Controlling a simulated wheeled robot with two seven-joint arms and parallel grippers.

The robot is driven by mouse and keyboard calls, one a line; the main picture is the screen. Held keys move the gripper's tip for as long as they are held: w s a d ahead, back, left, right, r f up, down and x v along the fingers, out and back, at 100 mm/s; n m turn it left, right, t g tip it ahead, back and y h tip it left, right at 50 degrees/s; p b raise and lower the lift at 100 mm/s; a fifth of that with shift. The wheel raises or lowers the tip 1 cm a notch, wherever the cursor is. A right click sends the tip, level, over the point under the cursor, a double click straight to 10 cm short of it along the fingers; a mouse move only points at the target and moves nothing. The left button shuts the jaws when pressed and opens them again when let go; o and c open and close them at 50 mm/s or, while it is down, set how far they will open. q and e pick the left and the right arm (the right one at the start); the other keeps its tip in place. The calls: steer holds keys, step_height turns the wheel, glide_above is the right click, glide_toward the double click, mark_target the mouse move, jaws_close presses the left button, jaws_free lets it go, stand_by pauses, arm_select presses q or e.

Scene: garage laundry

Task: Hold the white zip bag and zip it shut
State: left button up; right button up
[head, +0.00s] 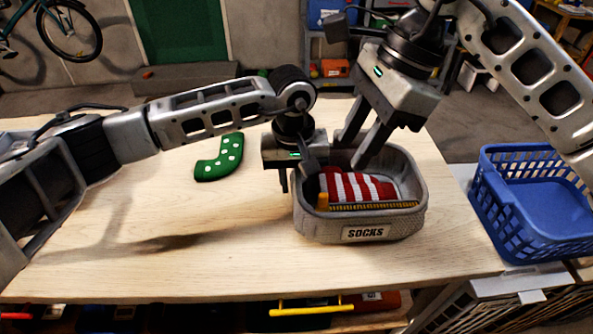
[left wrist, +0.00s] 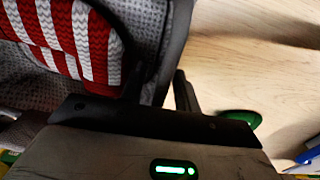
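No white zip bag shows in either view. A grey woven bin (head: 305,222) labelled "SOCKS" stands on the table, with a red-and-white striped sock (head: 345,186) inside; the sock also shows in the left wrist view (left wrist: 68,35). A yellow strip (head: 375,207) runs inside the bin's front edge. My left gripper (head: 297,177) is open at the bin's left wall; in the left wrist view one finger is inside and one outside the rim (left wrist: 170,50). A firm grip is not visible. My right gripper (head: 353,152) is open and empty, its fingertips at the bin's back left.
A green sock with white dots (head: 220,158) lies on the table (head: 235,260), left of the bin. A blue plastic basket (head: 535,205) stands beyond the table's right edge. The table's left and front areas are clear.

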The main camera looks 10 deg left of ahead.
arm_select(q)
jaws_close()
arm_select(e)
steer(key=shift+d+f+y, duration=0.1)
steer(key=shift+f+y, duration=0.2)
steer(key=shift+c, duration=0.4)
steer(key=m+g+y, duration=0.1)
steer(key=g+y, duration=0.1)
steer(key=y, duration=0.6)
glide_toward(324, 194)
steer(key=shift+w+d+r, duration=0.1)
steer(key=shift+w+d, duration=0.05)
steer(key=shift+d, duration=0.35)
steer(key=shift+d+m+y, duration=0.3)
steer(key=shift+f, duration=0.25)
steer(key=x, duration=1.1)
steer(key=shift+a, duration=0.35)
steer(key=shift+c, duration=0.3)
